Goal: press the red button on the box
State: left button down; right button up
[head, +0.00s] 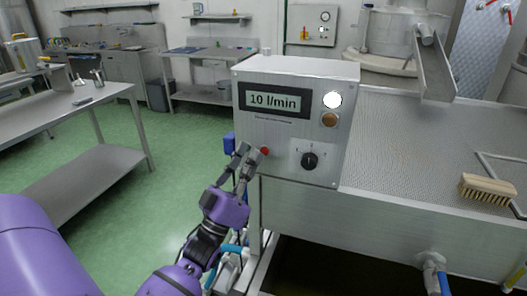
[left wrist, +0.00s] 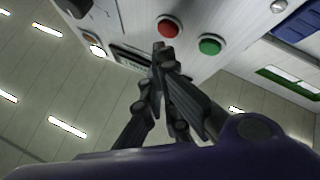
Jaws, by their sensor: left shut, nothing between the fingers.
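The box (head: 300,80) is a grey metal control box with a display reading "10 l/min". Its red button (head: 265,150) shows low on the front face, beside my left gripper's fingertips. My left gripper (head: 252,153) is shut and empty, with its fingers pointing up at the box face. In the left wrist view, the red button (left wrist: 168,27) is just beyond the tips of the left gripper (left wrist: 160,50). I cannot tell whether they touch. A green button (left wrist: 210,44) sits beside the red one; my fingers hide it in the head view. My right gripper is out of view.
The box also has a black knob (head: 309,160), a white lamp (head: 332,99) and an amber lamp (head: 329,119). A perforated metal top (head: 420,135) with a brush (head: 487,189) lies to the right. A steel table (head: 60,112) stands left, with open green floor between.

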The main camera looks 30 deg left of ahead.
pick_arm(q)
jog(key=s, duration=0.2)
jog(key=s+d+p, duration=0.1)
jog(key=s, duration=0.1)
jog(key=shift+s, duration=0.4)
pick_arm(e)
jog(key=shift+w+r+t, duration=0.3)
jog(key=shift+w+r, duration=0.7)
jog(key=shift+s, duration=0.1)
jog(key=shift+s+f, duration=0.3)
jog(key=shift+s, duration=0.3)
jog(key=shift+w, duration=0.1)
